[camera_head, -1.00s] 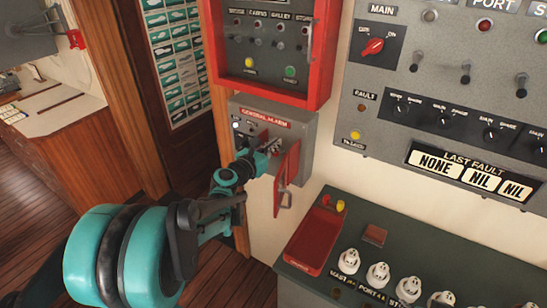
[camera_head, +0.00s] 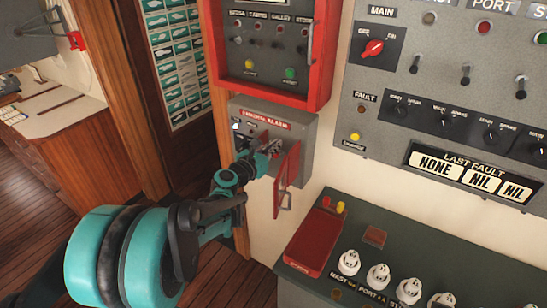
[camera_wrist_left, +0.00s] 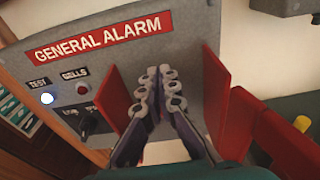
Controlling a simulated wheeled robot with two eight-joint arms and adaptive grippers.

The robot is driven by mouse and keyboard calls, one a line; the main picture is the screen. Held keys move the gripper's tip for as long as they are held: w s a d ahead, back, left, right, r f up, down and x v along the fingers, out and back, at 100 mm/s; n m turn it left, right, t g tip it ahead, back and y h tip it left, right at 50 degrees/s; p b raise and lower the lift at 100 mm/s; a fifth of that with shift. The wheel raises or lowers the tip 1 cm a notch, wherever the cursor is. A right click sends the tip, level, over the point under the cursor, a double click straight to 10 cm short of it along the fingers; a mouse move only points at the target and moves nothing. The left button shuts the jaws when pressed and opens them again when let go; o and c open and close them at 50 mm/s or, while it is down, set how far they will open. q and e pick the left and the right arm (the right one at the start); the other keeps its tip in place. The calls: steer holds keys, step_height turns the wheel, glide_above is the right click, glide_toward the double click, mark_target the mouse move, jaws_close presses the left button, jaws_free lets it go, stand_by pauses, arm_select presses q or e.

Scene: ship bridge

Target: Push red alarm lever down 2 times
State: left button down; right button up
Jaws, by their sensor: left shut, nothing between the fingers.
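The grey general alarm box (camera_head: 297,132) is on the wall below a red-framed panel. Its red cover (camera_head: 288,168) stands open, hanging out to the right. My left gripper (camera_head: 272,148) is at the front of the box, left of the cover. In the left wrist view its fingers (camera_wrist_left: 160,88) are together and empty, below the GENERAL ALARM label (camera_wrist_left: 104,38). A red upright piece (camera_wrist_left: 127,92) shows left of the fingers and another (camera_wrist_left: 214,88) to the right. I cannot tell which red part is the lever; the fingers hide part of the box face. My right gripper is out of view.
The red-framed panel (camera_head: 325,60) is just above the box. A green console (camera_head: 350,222) with a red tray (camera_head: 315,243) and white knobs juts out at lower right.

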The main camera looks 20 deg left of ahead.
mark_target(275, 157)
arm_select(q)
steer(key=shift+f, duration=0.2)
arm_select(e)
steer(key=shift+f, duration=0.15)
arm_select(q)
steer(key=shift+f+b, duration=1.75)
steer(key=shift+f, duration=0.15)
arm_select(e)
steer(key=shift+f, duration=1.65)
arm_select(q)
steer(key=shift+f, duration=0.25)
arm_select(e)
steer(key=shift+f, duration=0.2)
arm_select(q)
steer(key=shift+r, duration=0.1)
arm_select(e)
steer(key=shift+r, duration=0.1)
arm_select(q)
steer(key=shift+r+p, duration=1.65)
steer(key=shift+r, duration=0.6)
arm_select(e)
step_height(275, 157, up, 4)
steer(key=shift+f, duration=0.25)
arm_select(q)
steer(key=s+a+r+p, duration=0.1)
steer(key=s, duration=0.8)
steer(key=shift+p, duration=0.4)
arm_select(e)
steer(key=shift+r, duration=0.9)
